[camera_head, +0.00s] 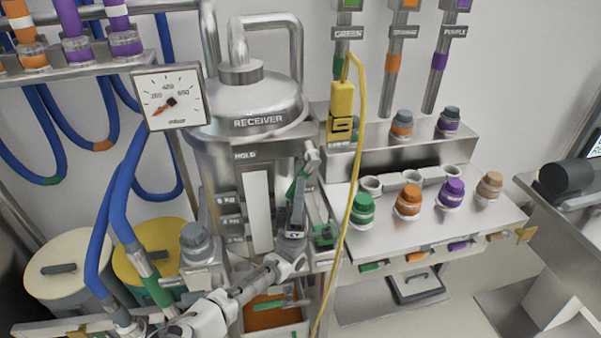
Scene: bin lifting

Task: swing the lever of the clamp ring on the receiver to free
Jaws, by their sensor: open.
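The receiver (255,106) is a steel vessel with a domed lid and bent pipes on top, left of centre. A metal clamp ring (205,137) runs around it below the lid, with the word HOLD beneath at the front. What looks like the ring's lever (312,152) sticks out at the front right; a green part shows just below it. My gripper (302,182) is open and points up at this spot from below. It partly covers the lever and green part, so I cannot tell whether it touches them.
A yellow pendant (342,105) hangs on a yellow cable just right of my gripper. A pressure gauge (171,97) stands left of the receiver. Blue hoses (99,245) and drums (70,270) crowd the left. A steel bench (470,220) with coloured caps stands right.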

